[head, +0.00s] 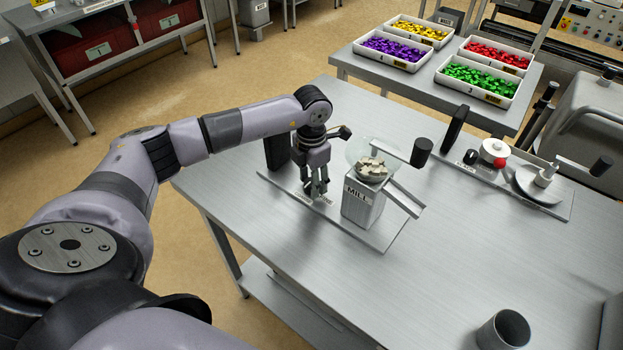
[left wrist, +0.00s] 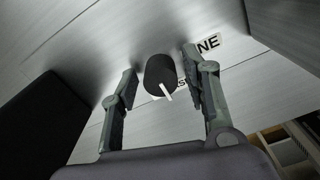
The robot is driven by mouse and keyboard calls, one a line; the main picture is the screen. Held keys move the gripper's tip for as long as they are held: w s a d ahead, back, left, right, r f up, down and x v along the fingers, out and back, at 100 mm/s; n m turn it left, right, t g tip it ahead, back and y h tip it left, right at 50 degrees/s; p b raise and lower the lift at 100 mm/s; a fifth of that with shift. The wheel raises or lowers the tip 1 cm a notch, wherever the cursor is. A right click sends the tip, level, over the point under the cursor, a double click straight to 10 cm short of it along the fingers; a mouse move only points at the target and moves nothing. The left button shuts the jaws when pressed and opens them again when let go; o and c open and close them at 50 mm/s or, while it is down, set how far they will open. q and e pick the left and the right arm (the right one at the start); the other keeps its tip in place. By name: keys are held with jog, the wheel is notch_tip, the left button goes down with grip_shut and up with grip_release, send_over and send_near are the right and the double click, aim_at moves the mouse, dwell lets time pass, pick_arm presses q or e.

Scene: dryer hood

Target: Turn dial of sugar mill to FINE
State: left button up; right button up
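The sugar mill (head: 362,206), a metal box marked MILL with a glass bowl of pale lumps on top, stands on a flat metal plate on the table. My left gripper (head: 316,190) points down just left of it. In the left wrist view, a black round dial (left wrist: 158,72) with a white pointer mark lies between the two open fingers, which show gaps on both sides. The pointer points toward the bottom of that view, slightly right. A label ending in NE (left wrist: 208,44) is right of the dial; another label is mostly hidden behind it. My right gripper is out of view.
The mill's crank (head: 421,152) and sloping chute (head: 405,198) project to its right. A dark upright block (head: 277,152) stands behind my left gripper. A grey cup (head: 503,330) stands at the front right. The table's middle is clear.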

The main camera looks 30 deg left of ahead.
pick_arm(q)
grip_shut()
dwell(0.3)
jog(key=n+b, duration=0.1)
jog(key=n, duration=0.2)
jog(key=n+b, duration=0.1)
jog(key=n, duration=0.2)
jog(key=shift+a+n, duration=0.1)
jog(key=shift+n, duration=0.2)
jog(key=n+b, duration=0.1)
jog(key=n, duration=1)
jog(key=shift+a, duration=0.1)
jog(key=shift+n, duration=0.3)
dwell(0.3)
